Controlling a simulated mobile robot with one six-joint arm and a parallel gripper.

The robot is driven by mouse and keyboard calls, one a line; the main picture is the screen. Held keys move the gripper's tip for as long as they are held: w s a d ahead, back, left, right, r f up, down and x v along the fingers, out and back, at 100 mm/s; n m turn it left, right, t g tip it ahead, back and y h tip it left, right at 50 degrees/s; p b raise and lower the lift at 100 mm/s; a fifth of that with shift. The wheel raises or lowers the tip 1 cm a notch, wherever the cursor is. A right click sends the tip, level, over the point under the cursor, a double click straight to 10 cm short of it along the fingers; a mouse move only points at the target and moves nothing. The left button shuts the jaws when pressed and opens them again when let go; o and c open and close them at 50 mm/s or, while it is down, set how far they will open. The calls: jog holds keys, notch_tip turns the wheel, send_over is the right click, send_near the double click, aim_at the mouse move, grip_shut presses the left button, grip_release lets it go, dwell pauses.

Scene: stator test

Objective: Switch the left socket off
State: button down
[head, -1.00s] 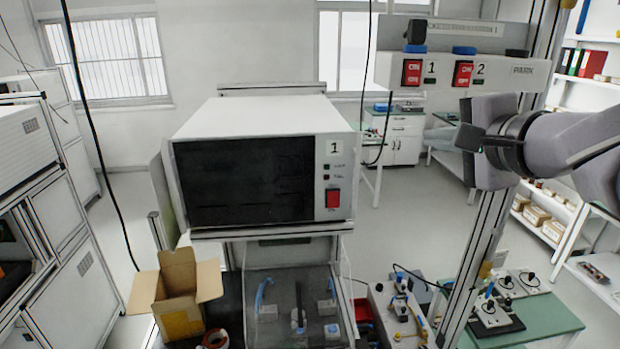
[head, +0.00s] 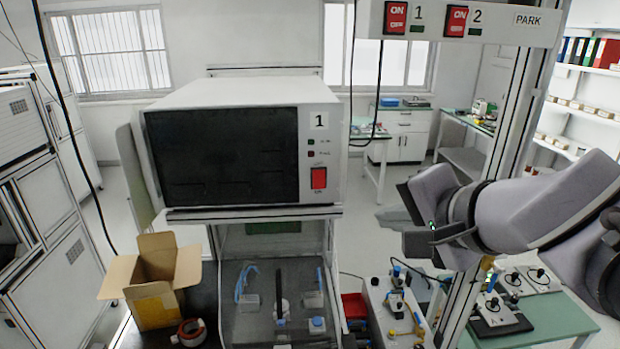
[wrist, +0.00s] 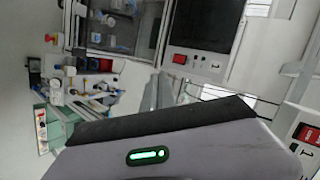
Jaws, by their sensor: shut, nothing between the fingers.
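The white socket bar (head: 465,24) crosses the top right of the head view. Its left socket has a red switch (head: 395,17) marked ON beside the number 1. A similar red switch (head: 456,21) sits beside the number 2. The exact tilt of both rockers is hard to tell. My gripper (head: 409,204) is below the bar, right of the white instrument, its dark end pointing left. It is shut and empty, apart from the switches. In the wrist view a red switch (wrist: 307,133) shows at the right edge, with the gripper's grey body across the bottom.
A white instrument (head: 318,120) with a dark screen and its own red switch (head: 319,178) stands left of my gripper. A metal post (head: 510,110) stands behind the arm. An open cardboard box (head: 150,290) is lower left. A black cable hangs under the bar.

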jog(key=shift+s+f, duration=0.1)
jog(key=shift+f, duration=0.8)
jog(key=d+r+m+t+h+p, duration=0.1)
jog(key=d+r+m+t+p, duration=0.1)
jog(key=r+p, duration=0.8)
jog(key=d+r+m+t+h+p, duration=0.2)
jog(key=r+p, duration=0.8)
jog(key=r, duration=1)
jog(key=m+t, duration=0.1)
jog(key=m, duration=0.1)
jog(key=shift+w+m, duration=0.3)
jog(key=shift+w, duration=0.1)
jog(key=shift+d, duration=0.1)
jog(key=shift+w, duration=0.1)
